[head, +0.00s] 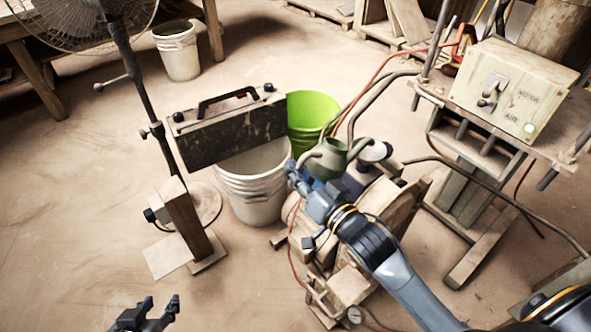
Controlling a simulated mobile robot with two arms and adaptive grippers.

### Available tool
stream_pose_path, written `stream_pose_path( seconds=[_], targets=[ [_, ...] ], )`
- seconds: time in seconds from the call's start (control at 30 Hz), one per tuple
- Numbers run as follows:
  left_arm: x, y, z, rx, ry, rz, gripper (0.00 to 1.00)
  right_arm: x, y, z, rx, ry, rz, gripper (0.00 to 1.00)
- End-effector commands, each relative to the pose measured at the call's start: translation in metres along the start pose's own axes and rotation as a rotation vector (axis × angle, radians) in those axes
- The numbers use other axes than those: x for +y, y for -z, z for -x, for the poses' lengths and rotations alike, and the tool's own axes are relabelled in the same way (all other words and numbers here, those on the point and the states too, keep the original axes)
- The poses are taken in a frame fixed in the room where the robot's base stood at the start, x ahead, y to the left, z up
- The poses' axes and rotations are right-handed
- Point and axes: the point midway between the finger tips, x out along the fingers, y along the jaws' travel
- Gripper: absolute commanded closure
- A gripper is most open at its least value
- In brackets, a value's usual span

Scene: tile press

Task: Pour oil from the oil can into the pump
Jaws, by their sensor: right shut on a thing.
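The oil can (333,157) is a grey-green can with a looped handle on its left and a spout on its right. My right gripper (296,170) is shut on the can at its handle side and holds it above the pump (399,208). The can looks roughly upright, with its spout close to a round, pale-topped part of the pump. I cannot tell whether they touch, and no oil stream shows. The can and my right arm hide much of the pump. My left gripper (157,309) is open and empty at the bottom edge, low on the left.
A white bucket (252,197) and a green bucket (312,108) stand left of and behind the pump. A dark box with a handle (226,130) is above the white bucket. A control box (512,88) stands right, with hoses. A fan stand is left.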

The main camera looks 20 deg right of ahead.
Motion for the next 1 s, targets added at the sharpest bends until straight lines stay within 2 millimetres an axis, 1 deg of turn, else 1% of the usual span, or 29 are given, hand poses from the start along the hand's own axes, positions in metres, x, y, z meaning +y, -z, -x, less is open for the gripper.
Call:
stream_pose_path(
  seconds=[0.03, 1.0],
  targets=[
    [0.0, 0.0, 0.001, -0.003, -0.001, 0.0, 0.6, -0.001, 0.003, 0.0, 0.006, 0.003, 0.003, 1.0],
    [-0.005, -0.033, 0.014, -0.173, 0.01, 0.004, 0.6, -0.004, 0.012, -0.002, 0.005, 0.003, -0.033, 1.0]
  ],
)
